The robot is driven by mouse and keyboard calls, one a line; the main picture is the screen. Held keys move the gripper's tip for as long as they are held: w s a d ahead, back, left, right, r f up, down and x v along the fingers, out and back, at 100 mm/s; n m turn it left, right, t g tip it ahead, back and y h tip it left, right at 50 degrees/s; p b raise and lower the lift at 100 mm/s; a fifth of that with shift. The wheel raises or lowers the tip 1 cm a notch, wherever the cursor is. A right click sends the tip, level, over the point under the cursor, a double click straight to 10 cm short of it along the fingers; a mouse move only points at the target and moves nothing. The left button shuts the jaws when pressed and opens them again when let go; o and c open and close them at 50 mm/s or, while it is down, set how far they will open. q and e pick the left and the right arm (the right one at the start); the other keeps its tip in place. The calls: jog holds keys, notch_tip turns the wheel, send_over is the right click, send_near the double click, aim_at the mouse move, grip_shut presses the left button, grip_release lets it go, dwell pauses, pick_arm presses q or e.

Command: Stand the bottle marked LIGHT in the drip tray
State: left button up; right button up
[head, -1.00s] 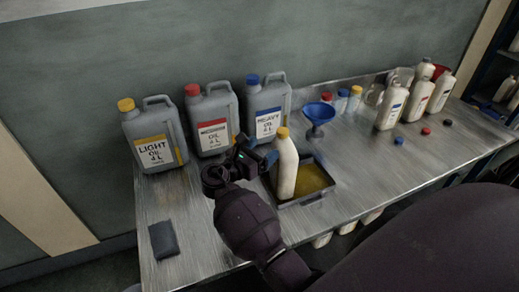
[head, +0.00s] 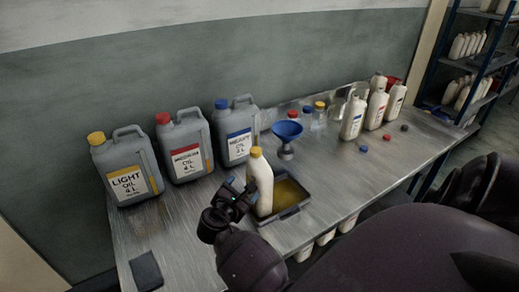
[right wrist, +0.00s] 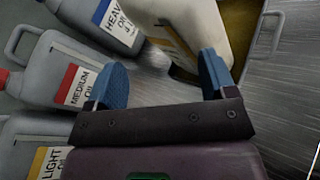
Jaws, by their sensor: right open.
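A white bottle with a yellow cap (head: 260,180) stands upright in the drip tray (head: 297,211), toward its left side. Its label is turned away, so I cannot read it in the head view. My right gripper (head: 242,185) is open just left of and in front of the bottle. In the right wrist view the jaws (right wrist: 163,78) are apart with nothing held between them. The bottle (right wrist: 203,22) shows beyond the right-hand finger, and part of the tray (right wrist: 272,30) shows at the top right. My left gripper is not seen.
Grey canisters marked LIGHT (head: 126,171), MEDIUM (head: 185,148) and HEAVY (head: 236,132) stand along the back. A blue funnel (head: 287,138), small capped jars (head: 306,116) and more white bottles (head: 354,118) are to the right. A dark pad (head: 146,270) lies at front left.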

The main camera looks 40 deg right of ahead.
jog(key=s+a+f+m+t+y, duration=0.1)
jog(key=s+f+m+y, duration=0.1)
jog(key=s+f+y, duration=0.1)
jog(key=s+a+f+m+t+y, duration=0.1)
jog(key=s+a+f+m+y, duration=0.1)
jog(key=s+f+m+y, duration=0.1)
jog(key=s+a+f+m+t+y, duration=0.2)
jog(key=s+m+y, duration=0.1)
jog(key=shift+s+f, duration=0.35)
jog(key=shift+f, duration=0.05)
jog(key=s+a+f+m+y, duration=0.1)
jog(key=s+a+m+y, duration=0.1)
jog(key=s+m, duration=0.2)
jog(key=s+a+f+m+t+y, duration=0.1)
jog(key=s+a+f+m+y, duration=0.1)
jog(key=s+m, duration=0.3)
jog(key=shift+s+a+f+y, duration=0.25)
jog(key=shift+s+a+y, duration=0.1)
jog(key=shift+s+y, duration=0.1)
